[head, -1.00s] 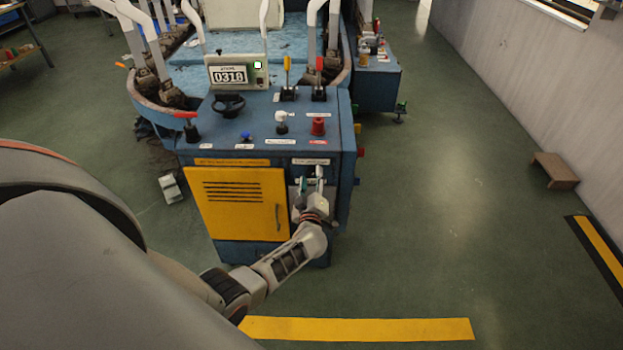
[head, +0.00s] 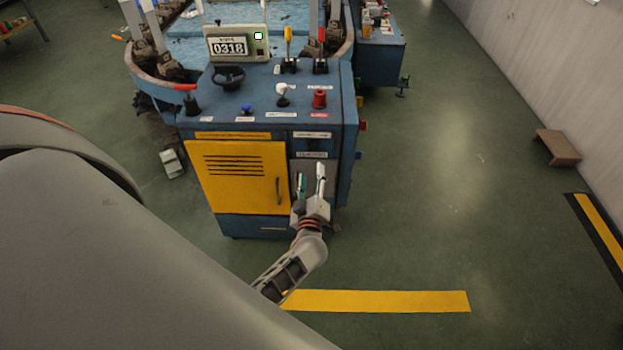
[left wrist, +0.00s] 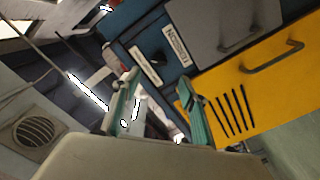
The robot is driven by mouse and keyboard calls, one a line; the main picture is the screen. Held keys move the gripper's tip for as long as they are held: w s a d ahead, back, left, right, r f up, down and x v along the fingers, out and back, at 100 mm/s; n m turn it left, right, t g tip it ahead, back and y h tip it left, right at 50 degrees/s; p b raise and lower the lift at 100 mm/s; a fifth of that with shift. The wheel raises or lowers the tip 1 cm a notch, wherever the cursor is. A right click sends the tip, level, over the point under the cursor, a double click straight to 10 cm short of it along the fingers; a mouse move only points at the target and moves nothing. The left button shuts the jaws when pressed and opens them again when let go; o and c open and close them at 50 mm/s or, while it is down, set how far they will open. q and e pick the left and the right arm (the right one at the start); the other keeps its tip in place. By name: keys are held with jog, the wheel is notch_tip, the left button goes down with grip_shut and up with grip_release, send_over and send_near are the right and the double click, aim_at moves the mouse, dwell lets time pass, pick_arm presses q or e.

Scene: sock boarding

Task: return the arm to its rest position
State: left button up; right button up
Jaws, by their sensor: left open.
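My left gripper (head: 311,184) is open and empty in the head view, in front of the blue console's (head: 349,130) grey front panel, right of the yellow door. The arm reaches up to it from the lower left. In the left wrist view, its two greenish fingers (left wrist: 158,108) stand apart with nothing between them. Behind them are the blue console front with a "TENSION" label (left wrist: 178,46) and the yellow door (left wrist: 262,92). Whether the fingers touch the panel cannot be told. My right gripper is not in view.
The console top carries a black handwheel (head: 228,77), a counter reading 0318 (head: 229,47), levers and a red knob (head: 319,99). A foot pedal (head: 171,164) lies on the floor at left, a brown step (head: 557,148) at right.

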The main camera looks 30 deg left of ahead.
pick_arm(q)
jog(key=shift+s+d, duration=0.2)
jog(key=shift+s, duration=0.2)
jog(key=s+d+f+m+t+h, duration=0.1)
jog(key=s+d+f+m+h, duration=0.1)
jog(key=s+d+m+h, duration=0.9)
jog(key=s+d+f+m+g, duration=0.2)
jog(key=s+m, duration=0.2)
jog(key=s, duration=0.2)
jog(key=s+d+f+m+g+h, duration=0.1)
jog(key=s+d+f+m+g, duration=0.1)
jog(key=s, duration=0.5)
jog(key=d+m+g, duration=0.1)
jog(key=m, duration=0.1)
jog(key=shift+s+d+m+g, duration=0.15)
jog(key=shift+d+m+g, duration=0.1)
jog(key=shift+m+g, duration=0.05)
jog(key=shift+f, duration=0.1)
jog(key=c, duration=0.4)
jog(key=shift+c, duration=0.2)
jog(key=shift+a, duration=0.15)
